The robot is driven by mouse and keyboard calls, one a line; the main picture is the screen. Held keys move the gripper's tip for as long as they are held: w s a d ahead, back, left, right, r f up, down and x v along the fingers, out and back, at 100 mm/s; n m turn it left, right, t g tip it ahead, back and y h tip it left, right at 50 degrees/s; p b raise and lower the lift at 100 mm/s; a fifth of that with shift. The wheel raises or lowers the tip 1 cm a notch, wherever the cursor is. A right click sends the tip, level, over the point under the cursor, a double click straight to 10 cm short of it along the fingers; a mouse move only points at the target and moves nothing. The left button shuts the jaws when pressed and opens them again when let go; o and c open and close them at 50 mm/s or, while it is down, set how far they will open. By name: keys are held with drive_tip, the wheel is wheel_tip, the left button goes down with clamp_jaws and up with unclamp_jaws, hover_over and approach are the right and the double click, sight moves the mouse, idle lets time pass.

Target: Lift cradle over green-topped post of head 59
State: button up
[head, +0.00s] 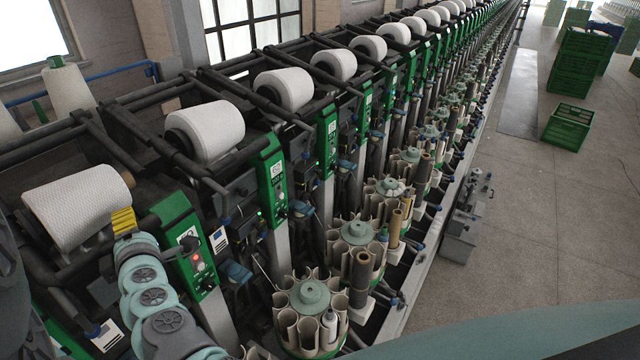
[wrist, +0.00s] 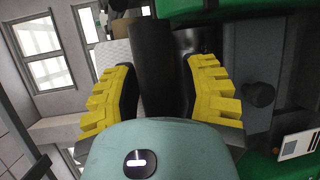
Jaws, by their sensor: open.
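The nearest winding head has a green-topped post (head: 178,215) with a lit red lamp and a number plate that I cannot read clearly. Its white cone (head: 78,205) lies at the left, by dark cradle parts whose outline is hard to separate. My gripper (head: 123,220), with yellow finger pads, is just right of the cone's end and left of the post top. In the wrist view my gripper (wrist: 162,95) is open. A dark rounded bar (wrist: 158,60), possibly part of the cradle, shows between the fingers; I cannot tell whether they touch it. The cone (wrist: 118,52) is partly hidden behind the left finger.
The neighbouring head has a green post (head: 271,175) and a white cone (head: 205,130). Round bobbin magazines (head: 310,295) line the machine's front. The floor (head: 540,210) at the right is mostly clear, with green crates (head: 568,125) farther back.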

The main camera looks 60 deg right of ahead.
clamp_jaws()
drive_tip(key=shift+w, duration=0.1)
idle(0.6)
